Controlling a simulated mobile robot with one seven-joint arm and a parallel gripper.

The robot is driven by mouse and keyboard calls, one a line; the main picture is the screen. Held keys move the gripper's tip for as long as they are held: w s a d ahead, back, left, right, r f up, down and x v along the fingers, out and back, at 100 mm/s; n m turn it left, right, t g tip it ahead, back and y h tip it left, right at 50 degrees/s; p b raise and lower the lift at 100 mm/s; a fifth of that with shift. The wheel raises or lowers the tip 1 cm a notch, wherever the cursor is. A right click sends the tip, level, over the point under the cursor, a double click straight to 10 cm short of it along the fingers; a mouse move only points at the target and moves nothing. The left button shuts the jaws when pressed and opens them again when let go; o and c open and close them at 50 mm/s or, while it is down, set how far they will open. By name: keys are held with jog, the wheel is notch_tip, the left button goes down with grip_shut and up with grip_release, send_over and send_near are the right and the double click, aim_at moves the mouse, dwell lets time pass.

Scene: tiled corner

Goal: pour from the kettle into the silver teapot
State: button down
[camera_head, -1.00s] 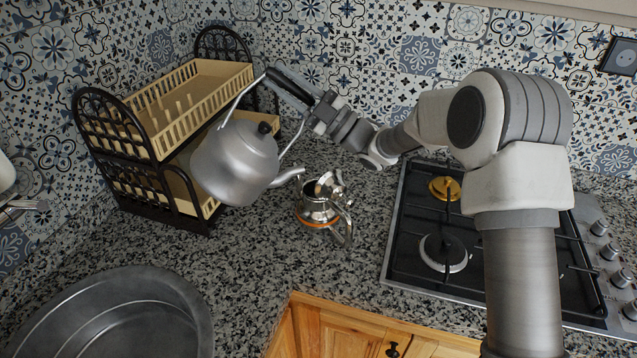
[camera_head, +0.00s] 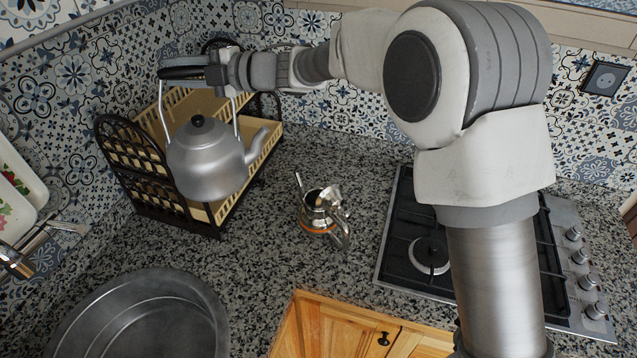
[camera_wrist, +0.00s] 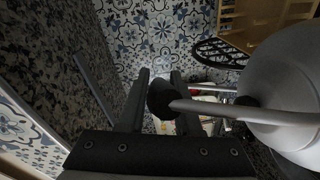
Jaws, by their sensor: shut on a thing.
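The grey metal kettle (camera_head: 207,165) hangs in the air in front of the dish rack, nearly upright, its spout pointing right. My gripper (camera_head: 192,70) is shut on the kettle's dark handle at the top. In the wrist view, the gripper's fingers (camera_wrist: 152,95) close around the dark handle, and the kettle body (camera_wrist: 285,85) fills the right side. The silver teapot (camera_head: 322,212) stands on the counter to the right of and below the kettle, apart from the spout. Its top looks open, with a thin rod-like part sticking up. Its inside is too small to make out.
A two-tier dish rack (camera_head: 160,180) stands behind the kettle in the corner. A metal sink basin (camera_head: 140,318) is at front left. A gas hob (camera_head: 395,262) lies right of the teapot. Granite counter around the teapot is clear.

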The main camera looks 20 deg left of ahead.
jog(key=shift+s+a+r, duration=0.35)
jog(key=shift+a, duration=0.2)
jog(key=shift+w+d+f, duration=0.1)
jog(key=shift+w, duration=0.05)
notch_tip(320, 180, up, 6)
jog(key=s+a+p, duration=0.1)
jog(key=a+p, duration=0.1)
jog(key=p, duration=0.2)
jog(key=shift+s+a, duration=0.25)
jog(key=shift+a, duration=0.05)
